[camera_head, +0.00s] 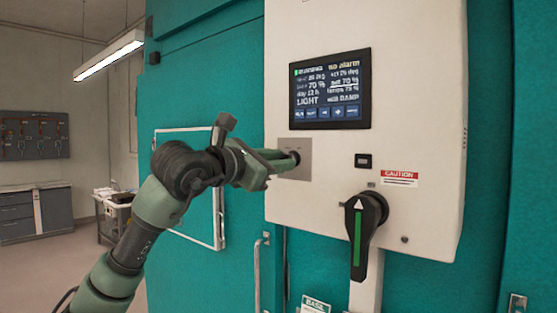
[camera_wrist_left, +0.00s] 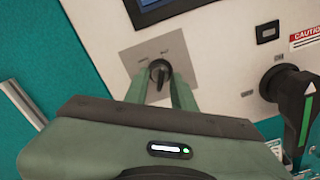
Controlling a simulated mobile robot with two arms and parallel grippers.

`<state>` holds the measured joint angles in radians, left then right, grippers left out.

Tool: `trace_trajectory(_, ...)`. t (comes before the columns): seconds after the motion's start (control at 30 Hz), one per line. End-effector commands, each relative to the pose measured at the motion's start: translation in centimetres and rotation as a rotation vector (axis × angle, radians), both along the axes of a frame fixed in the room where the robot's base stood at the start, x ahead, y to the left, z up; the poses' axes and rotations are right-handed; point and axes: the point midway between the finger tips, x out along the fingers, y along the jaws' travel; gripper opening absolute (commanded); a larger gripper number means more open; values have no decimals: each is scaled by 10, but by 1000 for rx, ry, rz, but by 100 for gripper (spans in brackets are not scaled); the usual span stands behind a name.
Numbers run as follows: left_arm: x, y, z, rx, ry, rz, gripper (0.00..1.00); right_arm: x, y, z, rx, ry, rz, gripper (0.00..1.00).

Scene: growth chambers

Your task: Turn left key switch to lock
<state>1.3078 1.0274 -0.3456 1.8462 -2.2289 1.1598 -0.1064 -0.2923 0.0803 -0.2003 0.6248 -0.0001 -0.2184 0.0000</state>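The key switch (camera_wrist_left: 159,70) is a dark round knob with a raised grip, on a grey square plate (camera_wrist_left: 142,58) with small lettering I cannot read. In the head view the plate (camera_head: 303,172) sits on the white control panel, below the screen. My left gripper (camera_head: 292,158) reaches it from the left. In the left wrist view its two green fingers (camera_wrist_left: 160,84) stand apart, one on each side of the knob. I cannot tell whether they touch it. The fingers hide part of the knob in the head view. My right gripper is not in view.
A large black handle with a green stripe (camera_head: 357,240) hangs below right of the plate. A small black module (camera_head: 363,160) and a caution label (camera_head: 399,179) are nearby. The lit screen (camera_head: 330,88) is above. A teal wall (camera_head: 205,80) with a white-framed panel lies left.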

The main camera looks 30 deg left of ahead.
Motion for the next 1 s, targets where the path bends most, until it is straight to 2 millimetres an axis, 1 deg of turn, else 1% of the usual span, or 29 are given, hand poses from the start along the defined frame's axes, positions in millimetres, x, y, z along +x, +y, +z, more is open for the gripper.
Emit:
trace_trajectory(0.03,0,0,0,0,0,0,9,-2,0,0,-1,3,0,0)
trace_trajectory(0.07,0,0,0,0,0,0,0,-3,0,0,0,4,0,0)
trace_trajectory(0.3,0,0,0,-2,1,0,0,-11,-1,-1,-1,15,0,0)
trace_trajectory(0.57,0,0,-1,-64,6,0,0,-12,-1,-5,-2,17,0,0)
trace_trajectory(0.77,0,0,-1,-193,15,-1,0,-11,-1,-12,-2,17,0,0)
trace_trajectory(1.0,0,0,-1,-413,32,-2,0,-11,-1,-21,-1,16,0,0)
